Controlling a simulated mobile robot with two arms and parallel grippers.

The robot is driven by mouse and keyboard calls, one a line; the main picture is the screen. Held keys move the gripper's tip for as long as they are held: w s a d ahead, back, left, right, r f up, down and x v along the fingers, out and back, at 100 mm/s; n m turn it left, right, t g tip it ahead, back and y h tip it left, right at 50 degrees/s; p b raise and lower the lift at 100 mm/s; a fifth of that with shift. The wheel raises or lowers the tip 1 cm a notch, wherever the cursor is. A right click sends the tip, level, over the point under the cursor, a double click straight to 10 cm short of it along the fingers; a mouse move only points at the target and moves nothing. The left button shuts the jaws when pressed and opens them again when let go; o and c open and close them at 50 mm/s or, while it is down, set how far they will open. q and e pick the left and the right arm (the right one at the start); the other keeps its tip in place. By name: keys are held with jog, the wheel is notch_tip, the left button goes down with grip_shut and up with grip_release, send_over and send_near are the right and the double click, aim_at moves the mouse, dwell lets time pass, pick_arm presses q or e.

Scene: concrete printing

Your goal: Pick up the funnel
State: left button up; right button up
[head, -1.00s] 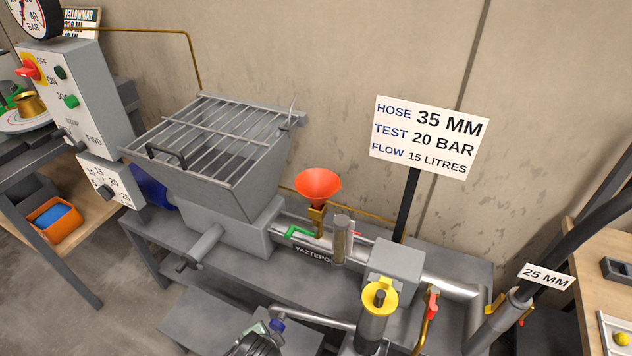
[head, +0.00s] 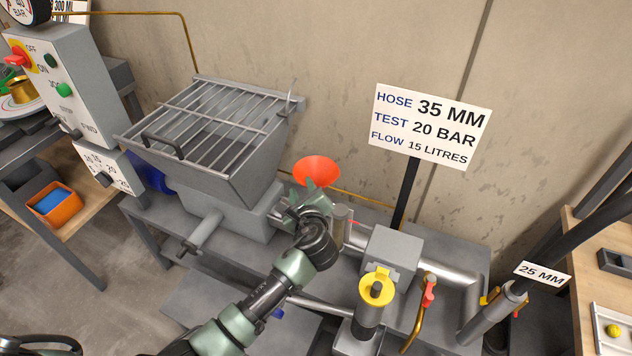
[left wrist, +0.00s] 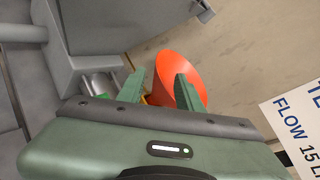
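The orange funnel (head: 316,168) stands upright over the pump pipe, beside the grey hopper. In the head view my left gripper (head: 297,197) is at the funnel's lower part and hides its stem and the valve below. In the left wrist view the funnel (left wrist: 178,66) shows beyond and partly between the two green fingers (left wrist: 158,84). The fingers are apart, with a gap between them; I see no clear grip on the funnel. Whether a finger touches it I cannot tell.
The grey hopper (head: 205,176) with its grille (head: 210,125) stands just left of the funnel. A sign (head: 428,125) on a black post is to the right. A grey upright cylinder, the pump block (head: 391,255) and a yellow-capped fitting (head: 376,288) lie to the right and in front.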

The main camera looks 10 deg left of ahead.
aim_at(298, 173)
pick_arm(q)
jog(key=shift+x, duration=3.75)
jog(key=shift+r, duration=0.2)
grip_shut()
